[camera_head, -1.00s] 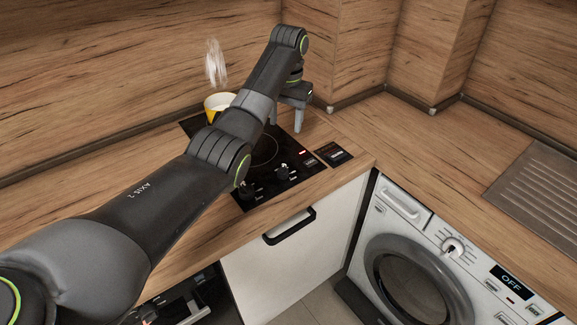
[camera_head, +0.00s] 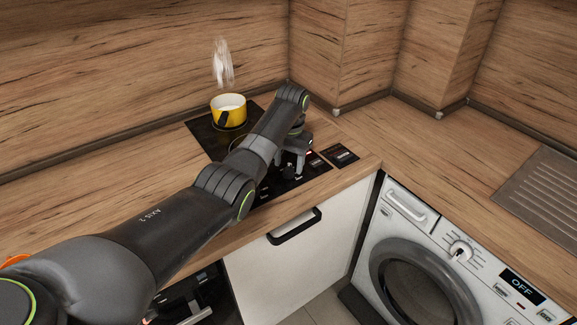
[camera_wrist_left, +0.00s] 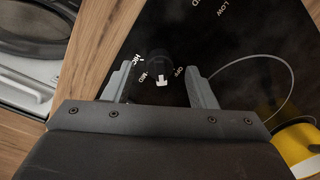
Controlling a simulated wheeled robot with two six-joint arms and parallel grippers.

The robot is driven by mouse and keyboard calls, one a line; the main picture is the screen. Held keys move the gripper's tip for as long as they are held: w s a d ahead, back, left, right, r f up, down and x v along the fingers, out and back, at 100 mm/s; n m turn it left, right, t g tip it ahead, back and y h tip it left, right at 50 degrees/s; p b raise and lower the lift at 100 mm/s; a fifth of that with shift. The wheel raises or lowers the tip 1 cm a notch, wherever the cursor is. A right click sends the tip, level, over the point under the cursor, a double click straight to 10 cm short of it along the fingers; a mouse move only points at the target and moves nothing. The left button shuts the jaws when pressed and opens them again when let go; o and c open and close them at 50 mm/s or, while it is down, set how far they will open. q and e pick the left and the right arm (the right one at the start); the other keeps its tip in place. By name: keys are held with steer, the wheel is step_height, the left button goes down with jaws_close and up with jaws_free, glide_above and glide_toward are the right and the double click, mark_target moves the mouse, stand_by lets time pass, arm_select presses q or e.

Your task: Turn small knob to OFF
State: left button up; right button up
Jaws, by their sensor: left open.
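The hob knob (camera_wrist_left: 159,66) is black and round with a white pointer mark, next to printed HIGH, MED and OFF labels. In the left wrist view the pointer faces the bottom of the picture, between MED and OFF. My left gripper (camera_wrist_left: 158,76) is open, with one finger on each side of the knob; I cannot tell whether they touch it. In the head view my left gripper (camera_head: 291,168) is low over the front of the black hob (camera_head: 205,137), and my arm hides part of the control area. My right gripper is out of view.
A yellow pot (camera_head: 229,112) stands steaming at the back of the hob. Behind it is the wooden splashback (camera_head: 150,70). A white cupboard front (camera_head: 295,255) and a washing machine (camera_head: 430,265) showing OFF are below the counter.

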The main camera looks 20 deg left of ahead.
arm_select(q)
steer(key=shift+f, duration=1.2)
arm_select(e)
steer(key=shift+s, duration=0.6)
arm_select(q)
steer(key=shift+c, duration=0.7)
steer(key=c, duration=0.8)
steer(key=shift+c, duration=0.2)
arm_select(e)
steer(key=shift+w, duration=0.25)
